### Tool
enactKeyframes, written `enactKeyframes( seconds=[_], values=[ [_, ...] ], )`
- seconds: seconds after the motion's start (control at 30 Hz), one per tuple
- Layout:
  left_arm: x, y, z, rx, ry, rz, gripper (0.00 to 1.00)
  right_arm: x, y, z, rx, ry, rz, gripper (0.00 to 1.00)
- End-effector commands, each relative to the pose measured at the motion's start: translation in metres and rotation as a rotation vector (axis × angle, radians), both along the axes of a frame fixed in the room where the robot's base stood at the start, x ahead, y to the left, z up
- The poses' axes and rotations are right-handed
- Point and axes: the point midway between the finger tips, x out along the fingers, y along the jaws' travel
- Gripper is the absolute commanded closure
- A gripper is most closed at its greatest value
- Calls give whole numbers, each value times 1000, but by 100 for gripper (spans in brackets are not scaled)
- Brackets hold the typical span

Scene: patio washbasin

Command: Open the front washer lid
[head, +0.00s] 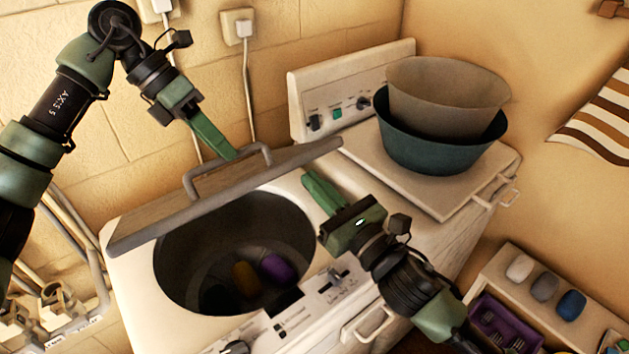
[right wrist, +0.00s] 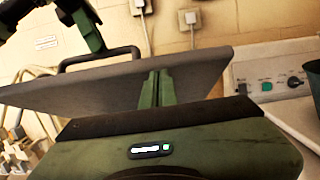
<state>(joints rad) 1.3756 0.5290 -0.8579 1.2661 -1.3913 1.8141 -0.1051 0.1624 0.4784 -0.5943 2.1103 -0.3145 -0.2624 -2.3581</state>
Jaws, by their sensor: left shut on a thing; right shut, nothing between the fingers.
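The front washer (head: 130,285) stands with its grey lid (head: 170,220) tilted up at the back of the round tub opening. The lid has a bar handle (head: 190,182). My left gripper (head: 232,153) is shut on the lid handle from above. The lid and handle (right wrist: 75,60) also show in the right wrist view. My right gripper (head: 308,178) is shut and empty, close to the lid's right part; whether it touches the lid I cannot tell. In the right wrist view its fingertips (right wrist: 158,75) overlap the lid. The open tub (head: 190,250) holds a purple and a yellow-brown item.
A second machine (head: 440,205) on the right bears a grey-brown basin (head: 445,90) inside a teal basin (head: 430,150). A shelf (head: 500,275) at lower right holds small rounded items and a purple crate (head: 500,320). Pipes (head: 75,215) run along the left wall.

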Motion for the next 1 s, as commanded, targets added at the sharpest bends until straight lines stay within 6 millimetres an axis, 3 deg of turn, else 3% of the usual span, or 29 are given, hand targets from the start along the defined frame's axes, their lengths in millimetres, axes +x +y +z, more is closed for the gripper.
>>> enactKeyframes(
  seconds=[0.43,0.73,1.0],
  values=[
    [3,5,-6,13,2,15,100,2,2,5,0,-1,1,100],
    [2,5,-6,15,5,13,100,14,9,28,-1,-5,1,100],
    [0,3,-8,16,8,6,100,15,10,31,4,-7,1,100]
  ],
)
